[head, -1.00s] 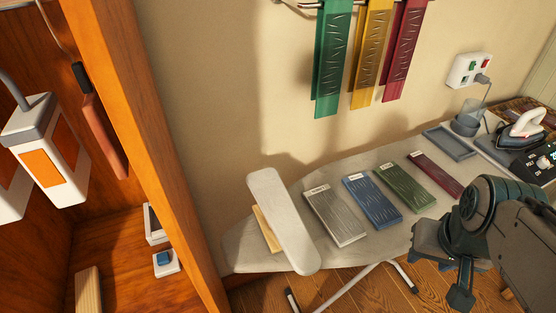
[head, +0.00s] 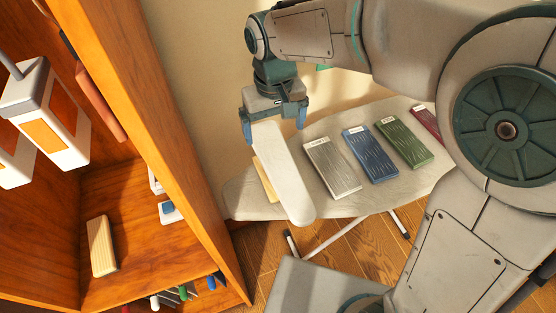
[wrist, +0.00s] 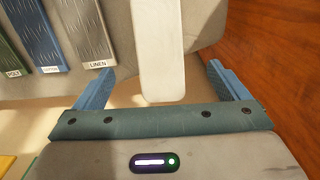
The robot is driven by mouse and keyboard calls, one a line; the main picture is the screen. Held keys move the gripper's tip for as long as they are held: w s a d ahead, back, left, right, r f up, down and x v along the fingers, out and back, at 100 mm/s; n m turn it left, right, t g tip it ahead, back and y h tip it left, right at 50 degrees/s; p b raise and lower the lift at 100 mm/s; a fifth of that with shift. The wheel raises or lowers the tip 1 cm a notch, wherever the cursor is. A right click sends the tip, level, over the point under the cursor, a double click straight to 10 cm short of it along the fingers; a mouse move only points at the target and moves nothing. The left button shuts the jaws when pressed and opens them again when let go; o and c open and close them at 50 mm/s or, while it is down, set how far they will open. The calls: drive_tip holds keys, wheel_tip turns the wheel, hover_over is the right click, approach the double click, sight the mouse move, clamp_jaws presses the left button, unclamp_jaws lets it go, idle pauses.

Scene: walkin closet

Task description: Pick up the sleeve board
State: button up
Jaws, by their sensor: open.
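The sleeve board (head: 283,177) is a long, narrow, pale padded board with rounded ends and a wooden base (head: 264,179) under it. It stands at the left end of the ironing board (head: 330,205). My gripper (head: 274,130) is at the sleeve board's far end, with its blue fingers spread. In the wrist view the sleeve board (wrist: 160,50) lies between the two open fingers of my gripper (wrist: 159,85), with a gap on each side. Whether the fingers reach down to its height I cannot tell.
Grey (head: 332,168), blue (head: 369,155) and green (head: 404,142) labelled slabs lie right of the sleeve board, with a dark red one (head: 426,119) partly hidden by my arm. A wooden cabinet (head: 190,200) stands close on the left. The wall is behind.

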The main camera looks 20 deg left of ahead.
sight(277, 157)
wheel_tip(277, 157, down, 8)
drive_tip(key=shift+f, duration=0.1)
drive_tip(key=shift+s+d+f+p, duration=0.15)
drive_tip(key=shift+f+p, duration=0.25)
drive_tip(key=shift+f, duration=0.95)
drive_tip(key=shift+d+f+p, duration=0.1)
drive_tip(key=shift+f+p, duration=0.25)
drive_tip(key=shift+f, duration=0.95)
drive_tip(key=shift+c, duration=0.3)
drive_tip(key=c, duration=1.4)
drive_tip(key=shift+r, duration=0.1)
